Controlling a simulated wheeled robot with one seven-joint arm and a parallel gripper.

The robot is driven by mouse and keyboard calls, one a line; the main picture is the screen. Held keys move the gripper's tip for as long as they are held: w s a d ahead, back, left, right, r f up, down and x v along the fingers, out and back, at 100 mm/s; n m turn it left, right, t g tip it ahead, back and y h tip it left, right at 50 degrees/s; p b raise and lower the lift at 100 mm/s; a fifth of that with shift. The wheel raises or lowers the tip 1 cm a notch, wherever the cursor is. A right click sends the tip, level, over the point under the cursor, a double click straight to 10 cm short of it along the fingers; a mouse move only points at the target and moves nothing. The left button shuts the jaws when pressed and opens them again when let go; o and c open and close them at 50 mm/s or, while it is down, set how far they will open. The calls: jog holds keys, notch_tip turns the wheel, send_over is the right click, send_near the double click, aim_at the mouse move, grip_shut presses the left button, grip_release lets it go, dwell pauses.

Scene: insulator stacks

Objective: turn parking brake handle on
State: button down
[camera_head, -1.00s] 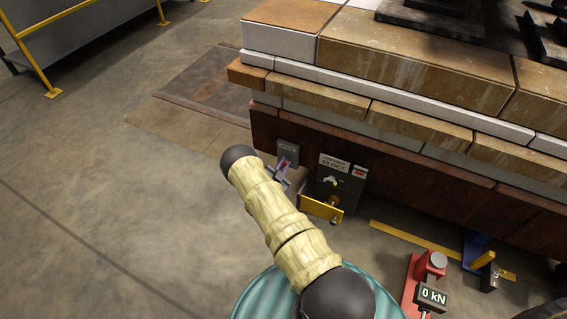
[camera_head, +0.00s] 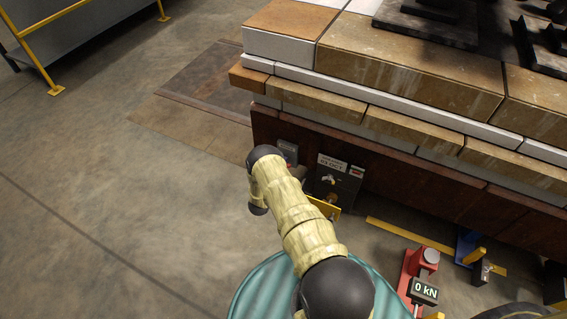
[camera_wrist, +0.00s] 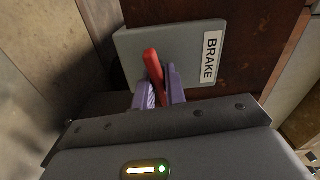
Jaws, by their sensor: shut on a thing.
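The parking brake is a grey plate labelled "BRAKE" (camera_wrist: 188,43) with a red handle (camera_wrist: 152,62), seen in the wrist view. My gripper (camera_wrist: 160,84) has its two purple fingers on either side of the handle and is shut on it. The upper end of the handle sticks out beyond the fingers and leans a little left in that view. In the head view, part of the grey brake box (camera_head: 289,150) shows on the dark brown side of the stack's base.
Right of the brake is a dark panel (camera_head: 343,180) with a small tap-like fitting and a yellow bar below. A red device (camera_head: 420,262) with a "0 kN" display stands on the floor. Brick layers (camera_head: 410,75) overhang the brown side. The floor (camera_head: 120,210) at left is clear.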

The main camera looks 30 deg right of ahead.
jog(key=shift+s+a+f+m, duration=0.1)
jog(key=shift+f+m, duration=0.05)
jog(key=shift+m, duration=0.35)
jog(key=c, duration=1.5)
grip_release()
jog(key=p+v, duration=0.6)
jog(key=v, duration=1.1)
jog(key=shift+s+a, duration=0.1)
